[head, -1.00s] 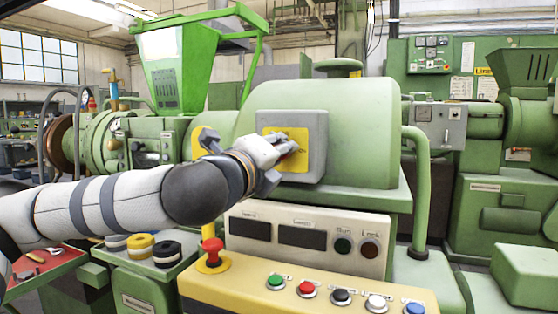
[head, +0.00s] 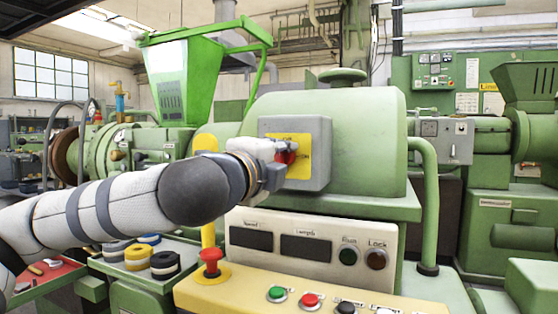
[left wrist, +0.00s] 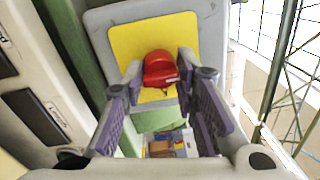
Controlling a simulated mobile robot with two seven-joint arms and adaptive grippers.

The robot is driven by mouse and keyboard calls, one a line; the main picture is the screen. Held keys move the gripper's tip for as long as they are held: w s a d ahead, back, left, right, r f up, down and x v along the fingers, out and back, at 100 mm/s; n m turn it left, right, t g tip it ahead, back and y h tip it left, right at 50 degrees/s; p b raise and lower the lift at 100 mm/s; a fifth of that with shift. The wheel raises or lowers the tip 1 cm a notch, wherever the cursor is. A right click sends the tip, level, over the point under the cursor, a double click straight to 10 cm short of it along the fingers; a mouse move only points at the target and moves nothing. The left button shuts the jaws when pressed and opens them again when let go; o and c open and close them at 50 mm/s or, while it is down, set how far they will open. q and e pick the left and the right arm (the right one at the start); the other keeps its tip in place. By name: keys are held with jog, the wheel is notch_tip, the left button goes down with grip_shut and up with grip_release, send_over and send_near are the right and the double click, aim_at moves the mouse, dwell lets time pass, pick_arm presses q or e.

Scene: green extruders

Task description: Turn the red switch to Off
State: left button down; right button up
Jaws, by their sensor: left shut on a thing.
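The red switch (head: 286,157) sits on a yellow plate (head: 303,168) on a grey box (head: 322,150) on the green machine housing. "ON" can be read at the plate's right side; the other lettering is partly hidden. My left gripper (head: 278,154) reaches in from the left and is at the switch. In the left wrist view the red switch (left wrist: 160,68) lies between the two fingers of my left gripper (left wrist: 161,72), which is shut on it. Where the switch points is hard to tell. My right gripper is not in view.
Below is a cream panel (head: 305,270) with dark displays and Run and Lock buttons. A yellow console (head: 237,293) in front carries a red mushroom button (head: 211,262) and several coloured buttons. A green pipe (head: 427,200) stands to the right.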

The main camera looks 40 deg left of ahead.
pick_arm(q)
jog(key=shift+r, duration=0.1)
jog(key=c, duration=1.3)
grip_release()
jog(key=shift+w, duration=0.1)
jog(key=v, duration=0.7)
jog(key=shift+s, duration=0.3)
